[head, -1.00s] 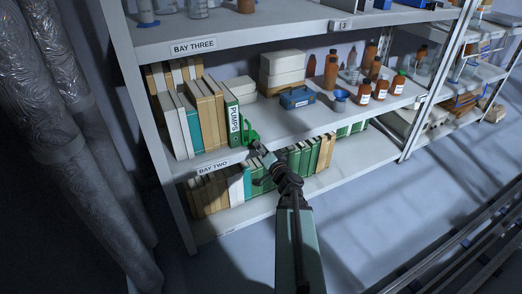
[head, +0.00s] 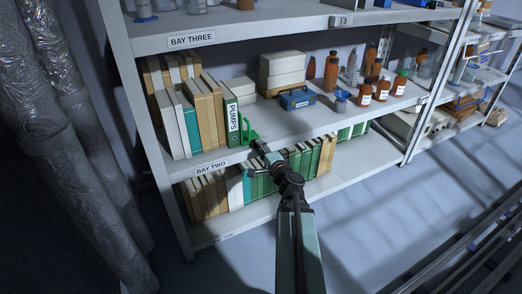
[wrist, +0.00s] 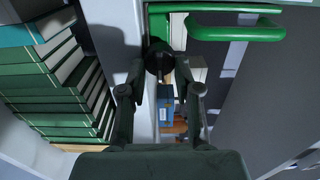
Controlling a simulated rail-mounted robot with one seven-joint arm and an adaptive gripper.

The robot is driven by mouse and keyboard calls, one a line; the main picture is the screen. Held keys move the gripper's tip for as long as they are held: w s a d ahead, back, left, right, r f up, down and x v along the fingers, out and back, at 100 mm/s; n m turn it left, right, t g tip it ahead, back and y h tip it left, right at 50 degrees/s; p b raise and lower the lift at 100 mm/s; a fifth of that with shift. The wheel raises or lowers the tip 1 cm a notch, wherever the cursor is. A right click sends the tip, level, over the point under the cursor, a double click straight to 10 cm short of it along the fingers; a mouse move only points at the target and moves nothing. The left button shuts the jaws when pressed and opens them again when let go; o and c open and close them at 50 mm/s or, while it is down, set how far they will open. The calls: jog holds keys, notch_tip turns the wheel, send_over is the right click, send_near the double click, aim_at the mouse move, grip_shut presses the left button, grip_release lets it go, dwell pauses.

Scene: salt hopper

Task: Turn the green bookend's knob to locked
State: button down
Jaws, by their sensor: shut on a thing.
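The green bookend (head: 251,133) stands on the bay two shelf, right of the green PUMPS binder (head: 232,120). Its green bars also cross the top of the wrist view (wrist: 235,31). The dark round knob (wrist: 158,61) sits at the bookend's lower part in the wrist view. My gripper (head: 264,158) is at the shelf's front edge by the bookend. In the wrist view my gripper (wrist: 160,76) has one finger on each side of the knob and is shut on it. The knob's lock marking cannot be read.
Books and binders fill the shelf to the left, and green binders (head: 300,159) stand on the shelf below. A blue box (head: 297,98), a funnel (head: 341,98) and several brown bottles are to the right. Wrapped pipes (head: 85,150) stand at far left.

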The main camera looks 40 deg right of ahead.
dwell(0.3)
jog(key=c, duration=1.1)
grip_release()
